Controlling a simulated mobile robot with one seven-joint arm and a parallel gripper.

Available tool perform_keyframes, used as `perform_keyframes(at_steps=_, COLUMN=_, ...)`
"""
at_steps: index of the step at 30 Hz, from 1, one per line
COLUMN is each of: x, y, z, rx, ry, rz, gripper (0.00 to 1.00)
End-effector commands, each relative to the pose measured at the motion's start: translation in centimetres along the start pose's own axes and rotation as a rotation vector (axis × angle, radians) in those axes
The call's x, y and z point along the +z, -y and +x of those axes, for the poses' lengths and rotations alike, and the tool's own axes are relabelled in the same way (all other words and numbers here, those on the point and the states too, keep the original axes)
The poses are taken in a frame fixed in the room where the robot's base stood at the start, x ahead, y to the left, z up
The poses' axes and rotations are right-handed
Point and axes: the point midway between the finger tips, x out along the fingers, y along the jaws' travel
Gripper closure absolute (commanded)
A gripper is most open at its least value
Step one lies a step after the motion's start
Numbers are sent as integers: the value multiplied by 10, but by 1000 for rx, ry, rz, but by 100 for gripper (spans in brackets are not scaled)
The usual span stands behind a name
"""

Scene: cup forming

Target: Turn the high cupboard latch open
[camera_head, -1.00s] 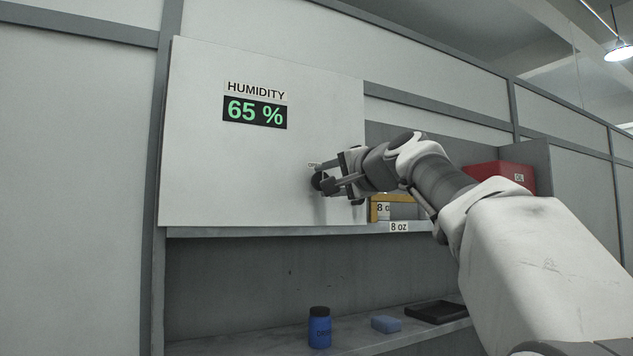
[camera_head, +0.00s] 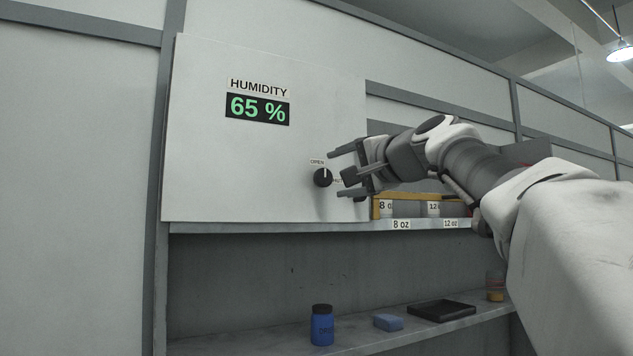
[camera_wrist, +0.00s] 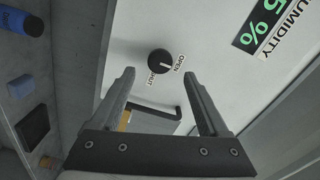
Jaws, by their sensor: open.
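The latch is a round black knob (camera_head: 322,178) low on the right part of the white cupboard door (camera_head: 245,165). Its white pointer line points up at the OPEN label (camera_head: 317,162); the SHUT label lies to its right, partly behind my finger. In the wrist view the knob (camera_wrist: 159,62) shows beyond the fingertips, its line towards OPEN. My gripper (camera_head: 338,173) is open and empty, just off the knob to the right in the head view, with a gap between them. The door panel looks closed.
A humidity sign (camera_head: 258,107) reads 65 %. Right of the door, an open shelf holds a yellow-edged rack (camera_head: 411,197). Below, a lower shelf carries a blue bottle (camera_head: 321,325), a blue block (camera_head: 387,322) and a black tray (camera_head: 440,311).

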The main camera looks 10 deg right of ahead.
Motion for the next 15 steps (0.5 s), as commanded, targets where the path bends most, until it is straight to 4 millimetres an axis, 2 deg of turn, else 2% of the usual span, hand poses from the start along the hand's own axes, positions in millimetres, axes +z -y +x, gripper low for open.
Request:
perform_keyframes(at_steps=3, x=0, y=-1, z=-32, rx=-3, ry=-5, rz=0, gripper=22)
perform_keyframes(at_steps=9, x=1, y=-1, z=-80, rx=-3, ry=-2, rz=-1, gripper=22)
perform_keyframes(at_steps=15, x=0, y=0, z=-114, rx=-1, ry=-1, rz=-1, gripper=22)
